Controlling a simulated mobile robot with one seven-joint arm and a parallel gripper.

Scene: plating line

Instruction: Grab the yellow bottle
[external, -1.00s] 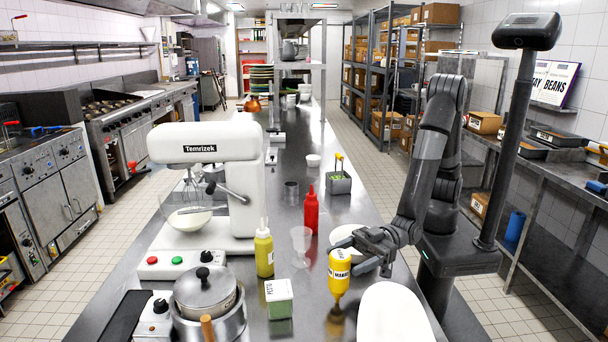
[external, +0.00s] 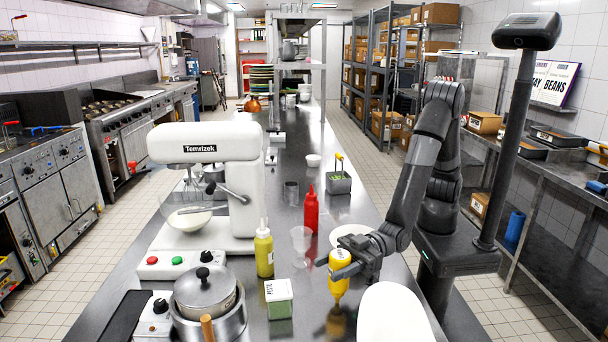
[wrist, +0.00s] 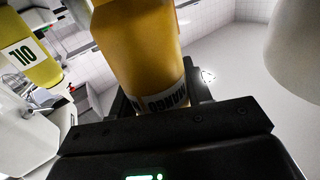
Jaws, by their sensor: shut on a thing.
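The yellow bottle (external: 338,290) is near the front right of the steel counter, with its narrow end seeming to point down. My gripper (external: 345,272) is shut on it from the right, with the fingers across its body. I cannot tell whether its lower end touches the counter. In the wrist view the bottle (wrist: 138,50) fills the space in front of my gripper (wrist: 165,100), and its label band is partly visible near the jaws.
An olive oil bottle (external: 264,252), a clear cup (external: 301,241), a red bottle (external: 311,212) and a green-filled container (external: 279,300) stand left of it. A white plate (external: 350,231) lies behind. A white rounded object (external: 393,315) is close in front.

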